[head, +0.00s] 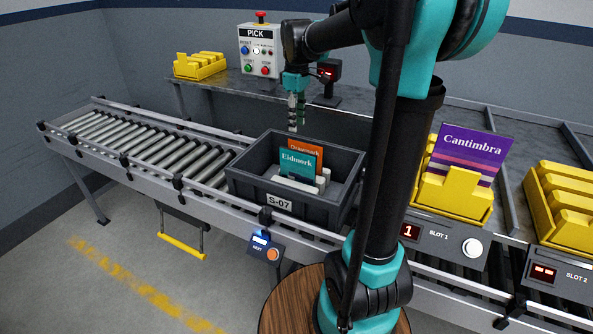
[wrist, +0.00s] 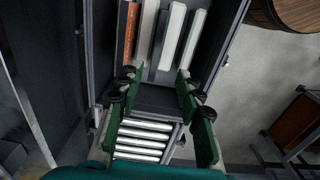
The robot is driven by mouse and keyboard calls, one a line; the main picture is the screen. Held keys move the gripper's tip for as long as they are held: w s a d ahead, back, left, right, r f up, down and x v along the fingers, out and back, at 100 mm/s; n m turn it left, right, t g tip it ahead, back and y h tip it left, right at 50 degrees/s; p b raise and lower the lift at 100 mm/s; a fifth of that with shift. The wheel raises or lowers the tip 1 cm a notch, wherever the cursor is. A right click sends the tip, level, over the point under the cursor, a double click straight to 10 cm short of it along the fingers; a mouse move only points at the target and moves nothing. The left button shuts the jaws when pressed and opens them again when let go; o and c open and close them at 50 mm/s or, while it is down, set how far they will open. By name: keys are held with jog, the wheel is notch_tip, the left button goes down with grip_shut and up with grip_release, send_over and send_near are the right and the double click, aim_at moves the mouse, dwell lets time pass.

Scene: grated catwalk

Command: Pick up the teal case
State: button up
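The teal case (head: 297,162), lettered "Eidmark", stands upright in a grey crate (head: 292,204) marked S-07. An orange case (head: 306,146) stands just behind it and is partly covered by it. Pale dividers stand around the cases. My gripper (head: 295,126) hangs above the crate's far side, pointing down, apart from the cases. In the wrist view its green fingers (wrist: 157,82) are spread with nothing between them. There the orange case (wrist: 131,35) and pale dividers (wrist: 172,35) show from above. I cannot pick out the teal case in the wrist view.
The crate sits on a roller conveyor (head: 150,145) with free rollers to its left. A bench behind carries a PICK control box (head: 260,50) and a yellow rack (head: 200,65). At right, a purple "Cantimbra" case (head: 470,150) stands in a yellow holder (head: 452,195) at Slot 1.

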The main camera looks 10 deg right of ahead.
send_near(298, 162)
jog(key=f, duration=0.5)
jog(key=shift+w+a, duration=0.15)
jog(key=shift+w, duration=0.1)
jog(key=shift+w+d+f, duration=0.1)
jog(key=shift+f, duration=1.3)
jog(key=shift+w+d+f, duration=0.1)
jog(key=shift+f, duration=1.25)
grip_shut()
